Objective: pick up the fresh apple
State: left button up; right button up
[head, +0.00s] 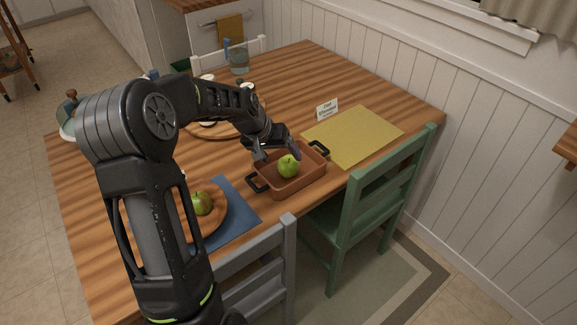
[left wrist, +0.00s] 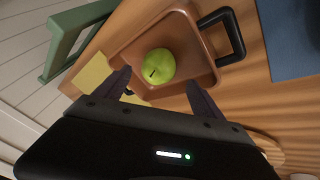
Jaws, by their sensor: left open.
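A bright green apple (head: 288,166) sits in a brown baking dish (head: 303,182) with black handles on the table. It also shows in the left wrist view (left wrist: 158,65), between and beyond my fingertips. A second apple (head: 201,204), duller green with a reddish-brown tint, lies on an orange-brown plate (head: 217,222) to the left. My left gripper (head: 277,152) is open and empty just above the green apple, and in the left wrist view its two fingers (left wrist: 160,88) point toward the dish. My right gripper is in neither view.
A small printed card (head: 327,109) stands behind the dish, near a yellow placemat (head: 358,135). A blue placemat (head: 240,208) lies under the plate. A green chair (head: 375,195) and a grey chair (head: 262,270) stand at the near edge.

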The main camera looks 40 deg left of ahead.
aim_at(286, 160)
pick_arm(q)
jog(key=p+x, duration=0.1)
jog(key=x, duration=0.4)
jog(key=shift+d+r, duration=0.1)
jog(key=shift+c, duration=0.2)
jog(key=c, duration=1.5)
jog(key=shift+c, duration=0.2)
notch_tip(286, 160, up, 10)
jog(key=shift+r+b, duration=0.1)
jog(key=shift+b, duration=0.35)
